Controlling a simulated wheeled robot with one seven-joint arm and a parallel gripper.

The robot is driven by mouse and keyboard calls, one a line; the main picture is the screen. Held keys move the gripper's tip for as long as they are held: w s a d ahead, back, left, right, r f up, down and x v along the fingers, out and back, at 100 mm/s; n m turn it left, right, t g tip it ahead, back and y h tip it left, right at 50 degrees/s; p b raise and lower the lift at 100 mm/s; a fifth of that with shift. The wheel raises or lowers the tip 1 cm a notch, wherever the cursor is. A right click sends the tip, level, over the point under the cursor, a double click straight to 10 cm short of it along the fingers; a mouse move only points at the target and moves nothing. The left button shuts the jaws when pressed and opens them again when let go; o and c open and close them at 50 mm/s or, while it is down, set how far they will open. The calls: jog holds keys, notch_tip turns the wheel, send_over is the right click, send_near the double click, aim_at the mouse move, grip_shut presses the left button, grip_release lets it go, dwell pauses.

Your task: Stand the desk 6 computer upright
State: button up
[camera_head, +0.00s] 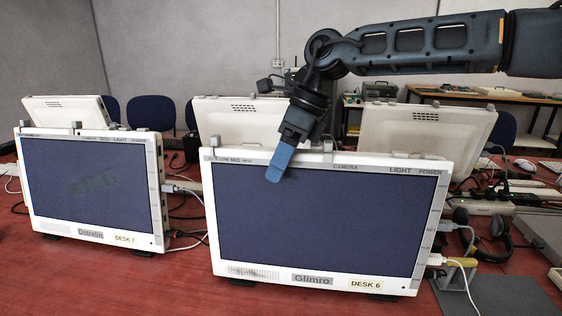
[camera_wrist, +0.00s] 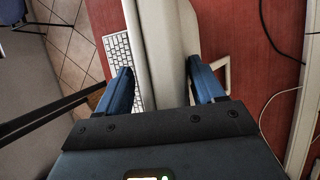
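The desk 6 computer (camera_head: 318,224) is a white all-in-one with a dark screen and labels reading Glimro and DESK 6. It stands upright on its feet on the red desk, its screen facing me. My gripper (camera_head: 280,163) points down at its top edge, left of centre, with one blue finger in front of the screen. In the wrist view, the computer's pale top edge (camera_wrist: 160,50) runs between the two blue fingers of my gripper (camera_wrist: 163,88). The fingers are spread on either side of it, with a gap showing at the left finger. Firm contact cannot be seen.
The desk 7 computer (camera_head: 92,188) stands to the left. Other white computers (camera_head: 425,128) stand behind. Cables, a headset (camera_head: 490,232) and a grey plate (camera_head: 485,292) lie to the right. A keyboard (camera_wrist: 120,52) lies beside the computer in the wrist view.

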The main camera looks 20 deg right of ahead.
jog(key=shift+r, duration=0.1)
jog(key=v, duration=0.7)
jog(key=shift+d+r, duration=0.15)
jog(key=shift+r, duration=0.15)
